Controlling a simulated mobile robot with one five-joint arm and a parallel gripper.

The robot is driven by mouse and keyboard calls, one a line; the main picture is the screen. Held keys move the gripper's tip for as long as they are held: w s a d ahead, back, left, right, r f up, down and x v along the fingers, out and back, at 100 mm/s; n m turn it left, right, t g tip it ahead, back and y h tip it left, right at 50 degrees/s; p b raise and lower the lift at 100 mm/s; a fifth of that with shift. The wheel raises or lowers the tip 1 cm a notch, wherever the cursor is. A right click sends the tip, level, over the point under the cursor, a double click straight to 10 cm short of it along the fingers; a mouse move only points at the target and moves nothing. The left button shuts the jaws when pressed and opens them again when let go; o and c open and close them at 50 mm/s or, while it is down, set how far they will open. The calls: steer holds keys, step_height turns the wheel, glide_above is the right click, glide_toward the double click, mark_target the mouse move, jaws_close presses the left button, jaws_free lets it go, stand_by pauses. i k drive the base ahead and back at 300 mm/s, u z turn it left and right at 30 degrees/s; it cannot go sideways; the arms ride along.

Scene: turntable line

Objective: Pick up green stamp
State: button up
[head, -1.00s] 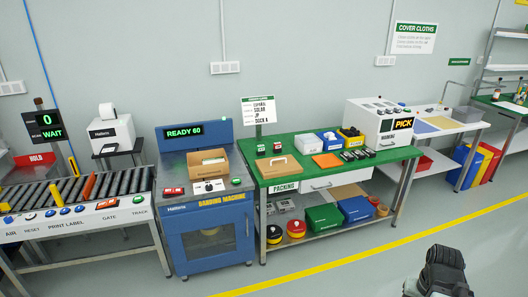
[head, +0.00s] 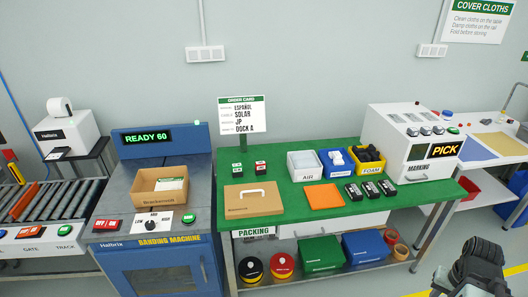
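A small dark stamp with green marking, which looks like the green stamp (head: 237,169), stands on the green packing table (head: 300,213), near its back left. A similar stamp with red marking (head: 260,167) stands just right of it. My gripper (head: 474,268) is at the lower right of the head view, in front of the table's right end and well apart from both stamps. Its fingertips are not clear, so I cannot tell if it is open or shut.
Bins marked AIR (head: 304,165) and FOAM (head: 368,160) are to the right. The blue banding machine (head: 165,268) adjoins the left. Floor shows at lower right.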

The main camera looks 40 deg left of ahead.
mark_target(236, 172)
steer(key=u, duration=0.05)
steer(key=i, duration=1.2)
steer(key=u, duration=3.25)
steer(key=i, duration=1.5)
